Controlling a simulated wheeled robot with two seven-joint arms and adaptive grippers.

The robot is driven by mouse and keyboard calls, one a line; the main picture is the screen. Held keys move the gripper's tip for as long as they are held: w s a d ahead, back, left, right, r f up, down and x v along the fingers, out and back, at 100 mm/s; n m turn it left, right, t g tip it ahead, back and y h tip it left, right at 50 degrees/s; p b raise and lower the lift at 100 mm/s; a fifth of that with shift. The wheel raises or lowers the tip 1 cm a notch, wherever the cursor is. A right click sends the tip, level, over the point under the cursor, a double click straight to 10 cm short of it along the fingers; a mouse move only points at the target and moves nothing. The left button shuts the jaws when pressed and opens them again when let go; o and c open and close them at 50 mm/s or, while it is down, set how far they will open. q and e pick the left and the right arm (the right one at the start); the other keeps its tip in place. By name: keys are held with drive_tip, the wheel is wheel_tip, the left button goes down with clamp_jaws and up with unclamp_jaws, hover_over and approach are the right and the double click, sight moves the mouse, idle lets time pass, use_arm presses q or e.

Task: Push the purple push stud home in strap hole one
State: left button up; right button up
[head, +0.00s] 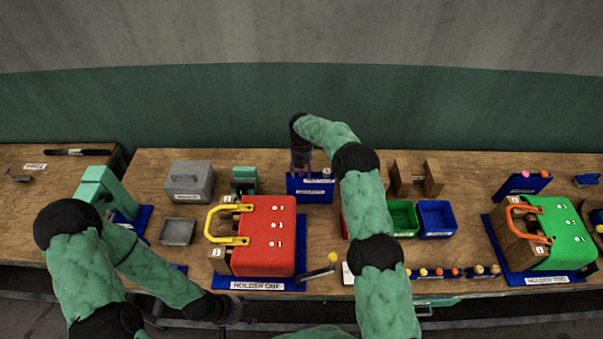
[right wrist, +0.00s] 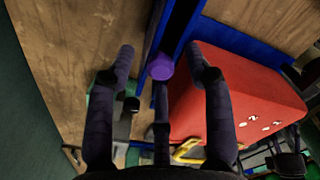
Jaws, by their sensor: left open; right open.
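The purple push stud (right wrist: 160,67) shows in the right wrist view between the spread fingers of my right gripper (right wrist: 167,75), standing at a blue rack. My right gripper is open; I cannot tell whether it touches the stud. In the head view my right gripper (head: 301,165) is over the blue rack (head: 312,196) and hides the stud. The red holder (head: 267,262), labelled holder one, has a yellow handle and small white marks on its face; it also shows in the right wrist view (right wrist: 225,85). I cannot make out strap hole one. My left gripper (head: 228,311) is open, low in front of the holder.
A grey box (head: 190,180) and grey tray (head: 177,231) stand left of the red holder. Green (head: 402,216) and blue (head: 436,219) bins stand right, partly beside my right arm. A yellow-knobbed lever (head: 322,270) is at the front. A green holder (head: 560,240) is far right.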

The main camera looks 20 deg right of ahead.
drive_tip(key=c, duration=0.8)
drive_tip(key=shift+r, duration=0.15)
